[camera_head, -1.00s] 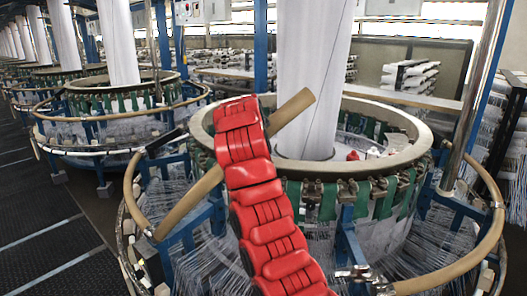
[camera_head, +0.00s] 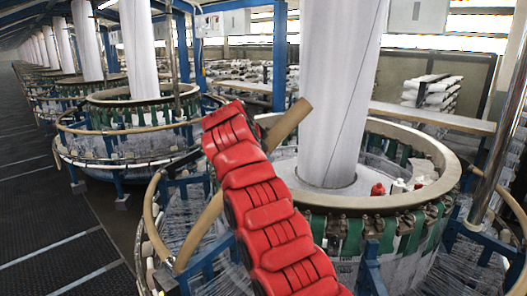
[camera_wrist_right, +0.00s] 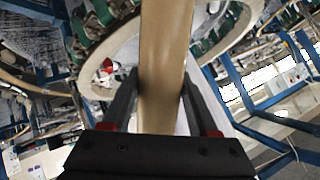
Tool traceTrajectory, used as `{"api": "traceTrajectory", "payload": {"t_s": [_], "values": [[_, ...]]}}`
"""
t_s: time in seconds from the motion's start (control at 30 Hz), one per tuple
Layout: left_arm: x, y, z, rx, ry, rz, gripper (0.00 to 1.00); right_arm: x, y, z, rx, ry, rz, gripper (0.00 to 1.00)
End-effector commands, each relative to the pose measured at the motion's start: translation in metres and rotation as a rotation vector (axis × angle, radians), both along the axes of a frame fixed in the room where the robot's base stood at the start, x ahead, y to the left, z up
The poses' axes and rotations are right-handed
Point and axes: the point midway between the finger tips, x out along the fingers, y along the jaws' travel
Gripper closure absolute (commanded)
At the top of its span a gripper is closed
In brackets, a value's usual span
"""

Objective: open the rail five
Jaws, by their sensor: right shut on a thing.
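A tan curved rail (camera_head: 207,228) slants up across the near loom. Its free end (camera_head: 297,110) rises just left of the white fabric column in the head view. Its middle is hidden behind my red right arm. In the right wrist view the rail (camera_wrist_right: 165,45) runs between the two dark fingers of my right gripper (camera_wrist_right: 158,82), which is shut on it. In the head view the right gripper is hidden behind the arm. My left gripper is not in view.
The near loom has a cream ring (camera_head: 435,165) with green straps, around a tall white column (camera_head: 335,90). Another tan rail (camera_head: 512,215) curves at the right. More looms (camera_head: 130,130) stand in a row at the back left. The dark aisle floor (camera_head: 40,220) is clear.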

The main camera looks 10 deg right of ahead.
Motion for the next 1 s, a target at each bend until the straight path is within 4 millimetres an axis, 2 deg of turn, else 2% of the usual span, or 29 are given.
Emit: {"api": "traceTrajectory", "payload": {"t_s": [0.23, 0.27, 0.4, 0.77, 0.93, 1.0], "values": [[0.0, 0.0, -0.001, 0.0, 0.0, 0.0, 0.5, 0.0, 0.001, -0.004, 0.001, 0.008, 0.003, 1.0], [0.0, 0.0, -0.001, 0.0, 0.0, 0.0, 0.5, 0.0, 0.001, -0.004, 0.001, 0.008, 0.003, 0.35], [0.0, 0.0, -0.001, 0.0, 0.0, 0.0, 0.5, 0.0, 0.001, -0.003, 0.0, 0.006, 0.001, 0.11], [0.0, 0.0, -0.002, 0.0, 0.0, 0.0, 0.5, -0.002, 0.001, 0.0, 0.0, 0.002, 0.0, 0.11], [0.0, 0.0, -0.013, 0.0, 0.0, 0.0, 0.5, -0.019, 0.011, 0.013, 0.001, -0.002, 0.001, 0.11], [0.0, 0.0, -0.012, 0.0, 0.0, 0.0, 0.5, -0.031, 0.018, 0.027, 0.001, -0.002, 0.003, 0.11]]}}
